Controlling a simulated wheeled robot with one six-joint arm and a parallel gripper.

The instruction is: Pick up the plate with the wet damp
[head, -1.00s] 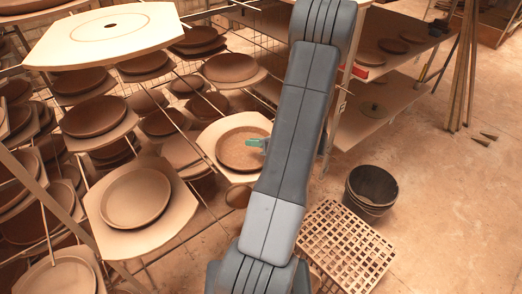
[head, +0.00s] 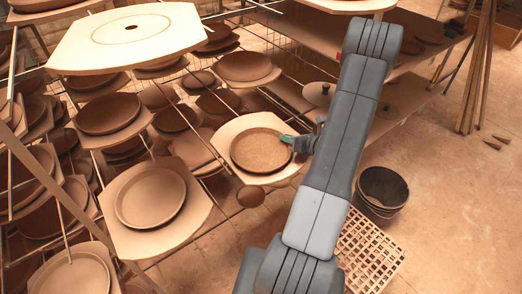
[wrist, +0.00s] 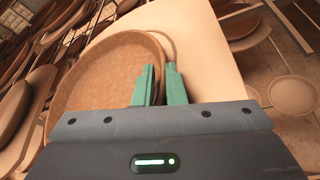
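A round brown plate (head: 260,150) with a speckled, mottled face lies on a pale board (head: 222,138) on the rack, in the middle of the head view. It also fills the left half of the wrist view (wrist: 105,80). My gripper (head: 298,143) is at the plate's right rim. In the wrist view its two green fingers (wrist: 160,85) stand close together, the left one over the plate's inside and the right one outside the rim. The rim runs in between them. I cannot tell whether the fingers press on it.
Other plates lie on boards close by, such as a smoother plate (head: 150,197) at lower left. A large pale board (head: 130,35) is above. A dark bucket (head: 380,190) and a slotted crate (head: 368,250) stand on the floor at right, with open floor beyond.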

